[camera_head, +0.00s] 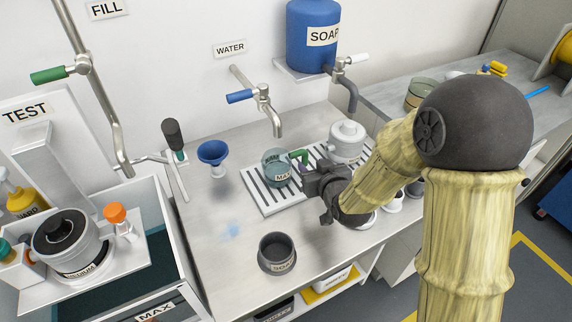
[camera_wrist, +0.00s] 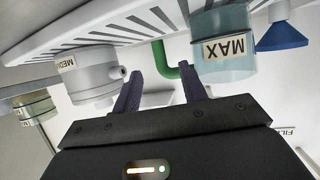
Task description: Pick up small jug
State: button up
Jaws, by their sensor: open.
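A clear blue-tinted jug (camera_head: 274,172) with a green handle (camera_head: 299,155) stands on the striped rack. It is the only jug-like thing with a handle near my gripper, and I take it as the small jug. In the wrist view the jug (camera_wrist: 222,50) bears a MAX label and sits at the upper right, its green handle (camera_wrist: 185,68) pointing left. My gripper (camera_head: 308,172) is at the handle side of the jug. In the wrist view its fingers (camera_wrist: 165,92) are apart, with the handle showing between and beyond them; contact cannot be told.
The striped rack (camera_head: 262,201) also holds a grey lidded pot (camera_head: 347,141), close to my gripper. A blue funnel (camera_head: 212,152) stands left of the rack. A dark cup (camera_head: 277,254) stands in front. Water (camera_head: 276,128) and soap (camera_head: 351,100) taps hang above.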

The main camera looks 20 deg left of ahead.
aim_at(306, 159)
jog(key=shift+w+a, duration=0.15)
jog(key=shift+x, duration=2.75)
jog(key=shift+s, duration=0.2)
grip_shut()
